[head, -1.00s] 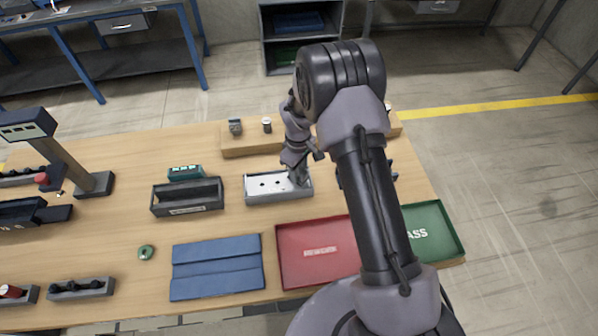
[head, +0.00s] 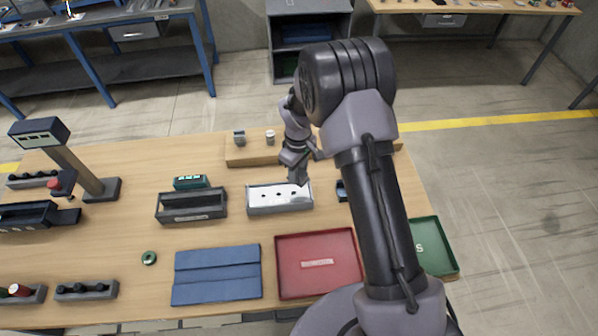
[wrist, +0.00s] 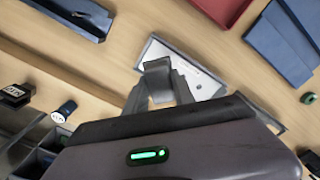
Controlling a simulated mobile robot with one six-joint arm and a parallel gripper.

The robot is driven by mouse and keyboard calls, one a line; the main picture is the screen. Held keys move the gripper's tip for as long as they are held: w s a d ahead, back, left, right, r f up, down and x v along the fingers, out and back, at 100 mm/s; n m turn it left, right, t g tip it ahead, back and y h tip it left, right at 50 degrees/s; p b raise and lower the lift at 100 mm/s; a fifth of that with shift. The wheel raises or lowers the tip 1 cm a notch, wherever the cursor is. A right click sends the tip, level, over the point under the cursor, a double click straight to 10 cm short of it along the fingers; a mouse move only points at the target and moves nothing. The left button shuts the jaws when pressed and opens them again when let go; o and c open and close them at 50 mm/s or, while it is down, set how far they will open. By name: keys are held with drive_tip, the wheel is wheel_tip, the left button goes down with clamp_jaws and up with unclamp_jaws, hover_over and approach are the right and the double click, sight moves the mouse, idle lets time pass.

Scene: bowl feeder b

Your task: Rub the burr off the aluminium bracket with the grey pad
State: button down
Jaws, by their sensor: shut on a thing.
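The aluminium bracket looks to be the pale plate with dark holes (head: 263,195) in a shallow grey tray (head: 281,208) at the middle of the bench. The plate also shows in the wrist view (wrist: 208,86), partly behind my gripper. My gripper (head: 297,178) points down over the right part of that tray. In the wrist view my gripper (wrist: 160,92) is shut on a small grey block (wrist: 157,66), which looks like the grey pad. The block overlaps the plate there; I cannot tell whether they touch. The burr is too small to make out.
A dark open bin (head: 190,214) stands left of the tray. A blue mat (head: 217,275), a red tray (head: 317,263) and a green tray (head: 434,246) lie along the front. A raised wooden ledge (head: 250,154) with small items is behind. A green ring (head: 149,258) lies at left.

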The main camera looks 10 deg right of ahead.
wheel_tip(320, 180, up, 6)
drive_tip(key=p, duration=0.3)
drive_tip(key=shift+r+p, duration=0.1)
drive_tip(key=shift+p, duration=0.25)
